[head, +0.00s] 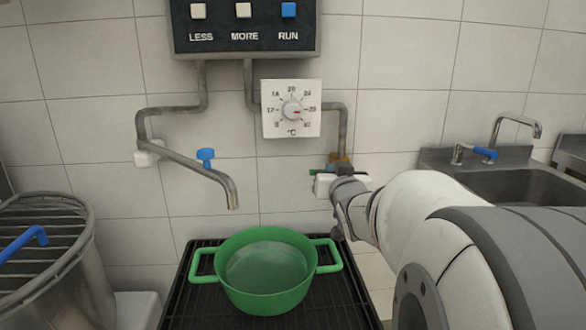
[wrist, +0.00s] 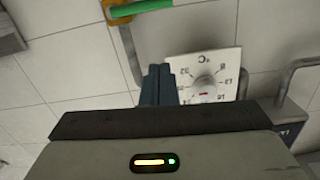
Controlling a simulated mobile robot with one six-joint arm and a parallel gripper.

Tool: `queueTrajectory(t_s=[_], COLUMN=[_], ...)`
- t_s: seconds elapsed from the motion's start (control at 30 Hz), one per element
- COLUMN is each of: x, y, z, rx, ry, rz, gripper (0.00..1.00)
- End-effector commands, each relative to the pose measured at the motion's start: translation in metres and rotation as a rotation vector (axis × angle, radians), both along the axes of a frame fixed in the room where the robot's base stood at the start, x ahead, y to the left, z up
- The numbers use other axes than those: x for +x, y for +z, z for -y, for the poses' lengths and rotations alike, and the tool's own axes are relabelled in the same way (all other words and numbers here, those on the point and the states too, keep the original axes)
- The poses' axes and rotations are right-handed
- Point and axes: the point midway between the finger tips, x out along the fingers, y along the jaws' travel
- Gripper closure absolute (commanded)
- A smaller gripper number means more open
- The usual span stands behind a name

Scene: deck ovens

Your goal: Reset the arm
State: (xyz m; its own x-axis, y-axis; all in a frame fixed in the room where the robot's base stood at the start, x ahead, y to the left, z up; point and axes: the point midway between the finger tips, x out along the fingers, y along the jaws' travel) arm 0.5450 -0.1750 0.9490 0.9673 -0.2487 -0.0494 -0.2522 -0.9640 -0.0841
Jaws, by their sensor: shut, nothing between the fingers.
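My gripper (wrist: 158,72) shows in the wrist view as two dark fingers pressed together, with nothing between them. Its tips are beside the white temperature dial plate (wrist: 205,75), which appears upside down there. In the head view my arm reaches in from the right and ends near the wall, just below and right of the same dial plate (head: 275,128). The fingers are hard to make out in that view. A lever with a green handle (wrist: 140,8) on a brass fitting lies beyond the fingers in the wrist view. I cannot tell whether the fingers touch anything.
A green pot (head: 262,300) stands on a black rack (head: 185,310), right of and below a spout (head: 190,163) with a blue knob. A control panel (head: 245,48) hangs above. A metal bin (head: 75,285) is at left, a sink (head: 520,188) at right.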

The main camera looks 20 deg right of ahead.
Motion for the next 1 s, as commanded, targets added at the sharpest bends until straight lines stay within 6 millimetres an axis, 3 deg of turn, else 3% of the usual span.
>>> queueTrajectory(t_s=[0.33, 0.53, 0.77, 1.0], x=[-0.001, -0.018, -0.069, -0.147], y=[0.005, 0.024, 0.036, 0.056], z=[-0.004, -0.029, -0.078, -0.131], rx=[0.003, 0.028, 0.065, 0.085], ry=[0.000, -0.004, 0.032, 0.131], rz=[-0.020, -0.211, -0.562, -0.936], gripper=[1.00, 1.00, 1.00, 1.00])
